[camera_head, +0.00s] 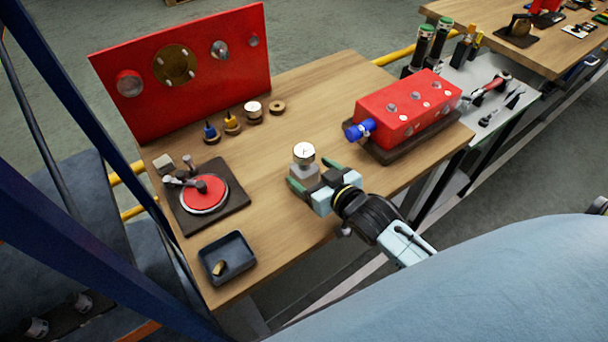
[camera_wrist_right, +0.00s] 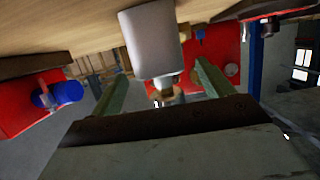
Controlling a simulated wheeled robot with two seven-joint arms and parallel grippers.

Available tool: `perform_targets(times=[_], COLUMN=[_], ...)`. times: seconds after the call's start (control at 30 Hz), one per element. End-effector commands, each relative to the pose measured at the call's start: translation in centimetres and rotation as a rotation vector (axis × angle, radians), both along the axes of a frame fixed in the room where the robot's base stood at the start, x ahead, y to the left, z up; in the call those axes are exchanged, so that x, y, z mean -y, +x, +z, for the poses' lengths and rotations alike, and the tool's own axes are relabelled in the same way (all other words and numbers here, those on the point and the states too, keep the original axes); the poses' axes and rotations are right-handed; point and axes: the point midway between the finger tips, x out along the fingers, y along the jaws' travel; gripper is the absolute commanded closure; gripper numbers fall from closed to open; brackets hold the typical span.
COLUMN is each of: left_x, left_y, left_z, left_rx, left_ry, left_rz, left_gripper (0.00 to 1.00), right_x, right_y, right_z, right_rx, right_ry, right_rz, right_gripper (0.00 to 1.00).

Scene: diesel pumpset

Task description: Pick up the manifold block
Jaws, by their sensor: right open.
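The manifold block appears to be the small light-grey block (camera_head: 303,174) with a round white-faced gauge (camera_head: 304,152) on top, standing upright on the wooden table. My right gripper (camera_head: 314,177) is open at the block, with its green fingers pointing toward the back left. In the right wrist view, which is upside down, the grey block (camera_wrist_right: 151,45) shows ahead, between the lines of the two fingers (camera_wrist_right: 160,88). My left gripper is not in view.
A red box with a blue fitting (camera_head: 408,108) stands to the right on a dark base. A red disc fixture (camera_head: 204,194) and a dark tray (camera_head: 227,256) lie to the left. Several small fittings stand before the upright red panel (camera_head: 198,83). Bare wood surrounds the block.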

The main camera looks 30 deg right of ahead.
Motion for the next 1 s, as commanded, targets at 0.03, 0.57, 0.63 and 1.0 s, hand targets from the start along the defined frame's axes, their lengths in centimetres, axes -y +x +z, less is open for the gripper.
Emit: perform_targets(times=[0.03, 0.57, 0.63, 1.0], left_x=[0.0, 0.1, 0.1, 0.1], left_y=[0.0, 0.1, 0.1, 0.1], left_z=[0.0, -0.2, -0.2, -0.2], left_rx=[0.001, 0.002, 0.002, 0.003], left_ry=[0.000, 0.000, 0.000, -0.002], left_rz=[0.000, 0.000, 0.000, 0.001], left_gripper=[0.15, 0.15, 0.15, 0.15], right_x=[0.0, -0.8, -0.8, -0.8], right_y=[0.3, 5.1, 5.1, 5.1], right_z=[0.0, -1.4, -1.4, -1.4], right_rx=[0.001, -0.001, -0.001, -0.001], right_ry=[0.000, 0.000, 0.000, 0.000], right_rz=[0.000, 0.000, 0.000, 0.000], right_gripper=[0.20, 0.20, 0.20, 0.57])
